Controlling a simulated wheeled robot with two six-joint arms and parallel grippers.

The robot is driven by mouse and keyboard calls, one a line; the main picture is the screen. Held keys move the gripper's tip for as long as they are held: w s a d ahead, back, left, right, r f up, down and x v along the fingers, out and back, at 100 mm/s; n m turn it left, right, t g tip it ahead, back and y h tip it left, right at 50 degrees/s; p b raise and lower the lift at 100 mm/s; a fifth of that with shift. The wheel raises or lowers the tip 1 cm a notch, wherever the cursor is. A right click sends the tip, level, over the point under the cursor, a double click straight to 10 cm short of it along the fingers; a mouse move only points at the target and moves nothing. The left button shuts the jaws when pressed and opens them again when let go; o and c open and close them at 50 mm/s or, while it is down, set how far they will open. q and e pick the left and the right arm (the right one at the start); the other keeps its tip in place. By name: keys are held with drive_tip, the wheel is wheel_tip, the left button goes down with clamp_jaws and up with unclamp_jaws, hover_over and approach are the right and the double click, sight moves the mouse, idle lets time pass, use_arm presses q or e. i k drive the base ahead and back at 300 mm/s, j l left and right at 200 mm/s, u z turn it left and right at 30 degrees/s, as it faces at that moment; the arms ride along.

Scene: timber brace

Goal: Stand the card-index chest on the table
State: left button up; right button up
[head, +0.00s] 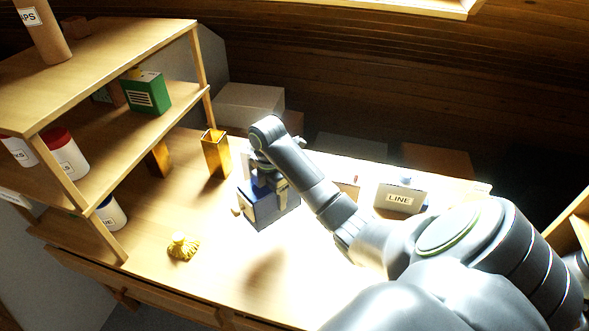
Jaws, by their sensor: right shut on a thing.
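The card-index chest (268,210) looks like a small dark blue box with a pale knob on its left side. It is upright in the middle of the head view, over the wooden table (150,215). My right gripper (266,184) reaches it from above and is shut on its top part. A soft shadow lies on the table in front of the chest; I cannot tell whether its underside touches the tabletop. My forearm hides part of the table to its right. My left gripper is not in view.
An upright brass-coloured square tube (216,156) stands behind the chest to the left. A yellow lumpy object (183,247) lies at front left. A box labelled LINE (400,198) stands at right. A wooden shelf (110,50) with jars and a green box (148,92) rises at left.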

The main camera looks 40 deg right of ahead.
sight(256, 254)
drive_tip(key=j+z, duration=0.1)
drive_tip(key=z, duration=0.3)
drive_tip(key=i+j+z, duration=0.1)
drive_tip(key=z, duration=0.3)
drive_tip(key=j+z, duration=0.15)
drive_tip(key=z, duration=0.25)
drive_tip(key=i+j+z, duration=0.1)
drive_tip(key=z, duration=0.3)
drive_tip(key=j+z, duration=0.25)
drive_tip(key=j, duration=0.25)
drive_tip(key=j+z, duration=0.2)
drive_tip(key=j, duration=0.35)
drive_tip(key=k+j+z, duration=0.25)
drive_tip(key=j, duration=0.25)
drive_tip(key=j+z, duration=0.2)
drive_tip(key=j, duration=0.3)
drive_tip(key=k+j, duration=0.1)
drive_tip(key=j, duration=0.2)
drive_tip(key=k+j, duration=0.1)
drive_tip(key=j, duration=0.25)
